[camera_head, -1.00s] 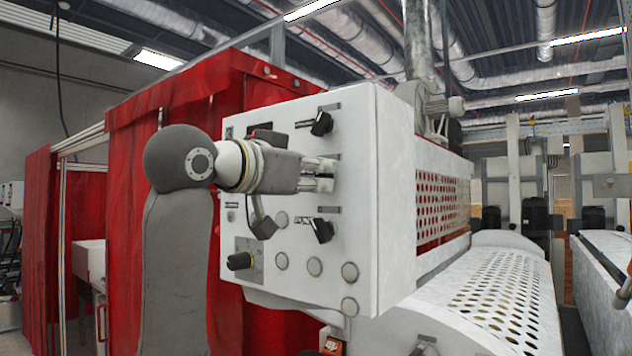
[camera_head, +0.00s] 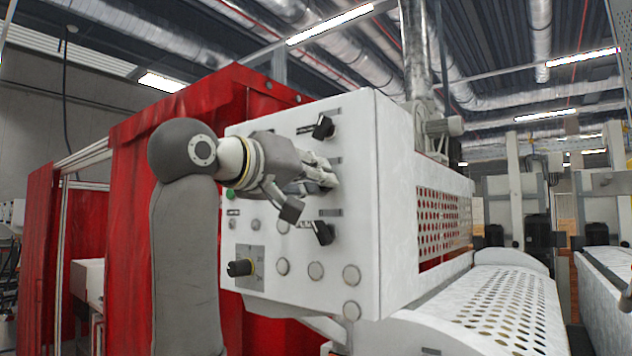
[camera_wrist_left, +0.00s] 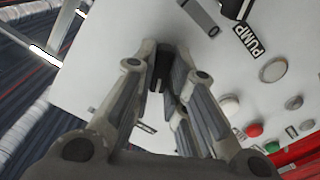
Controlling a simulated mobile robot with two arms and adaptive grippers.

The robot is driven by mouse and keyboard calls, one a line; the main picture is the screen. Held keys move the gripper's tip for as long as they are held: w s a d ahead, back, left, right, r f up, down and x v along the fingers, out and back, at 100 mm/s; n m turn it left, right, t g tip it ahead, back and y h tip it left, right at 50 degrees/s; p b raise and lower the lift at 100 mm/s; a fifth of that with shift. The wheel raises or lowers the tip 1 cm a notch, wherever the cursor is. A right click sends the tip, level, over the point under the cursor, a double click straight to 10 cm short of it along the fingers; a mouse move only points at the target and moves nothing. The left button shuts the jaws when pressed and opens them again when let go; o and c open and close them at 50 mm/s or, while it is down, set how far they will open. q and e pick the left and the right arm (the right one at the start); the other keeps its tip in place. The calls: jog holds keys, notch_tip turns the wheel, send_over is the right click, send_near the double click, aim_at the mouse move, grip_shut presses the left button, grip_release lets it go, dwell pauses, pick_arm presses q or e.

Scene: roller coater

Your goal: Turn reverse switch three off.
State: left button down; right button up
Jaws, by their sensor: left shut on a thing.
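The white control panel (camera_head: 355,215) carries a column of black rotary switches. The upper switch (camera_head: 323,126) and the lower switch (camera_head: 323,232) show clear of my left gripper (camera_head: 326,174). The gripper is at the middle position between them, its fingers slanting down to the right. In the left wrist view the fingers (camera_wrist_left: 164,85) close around a black switch (camera_wrist_left: 158,76), which they mostly hide in the head view. I cannot read a label saying which switch is reverse three. My right gripper is not in view.
Another black switch beside a PUMP label (camera_wrist_left: 250,40) shows in the left wrist view. A black knob (camera_head: 240,267) and several round buttons sit low on the panel. A red curtain (camera_head: 130,235) hangs left. A perforated white cover (camera_head: 490,305) lies right.

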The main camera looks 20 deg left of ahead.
pick_arm(q)
jog(key=shift+r, duration=0.1)
dwell(0.4)
jog(key=c, duration=1.5)
grip_release()
jog(key=shift+s+a, duration=0.1)
jog(key=shift+a, duration=0.05)
jog(key=shift+o, duration=0.2)
jog(key=v, duration=1.2)
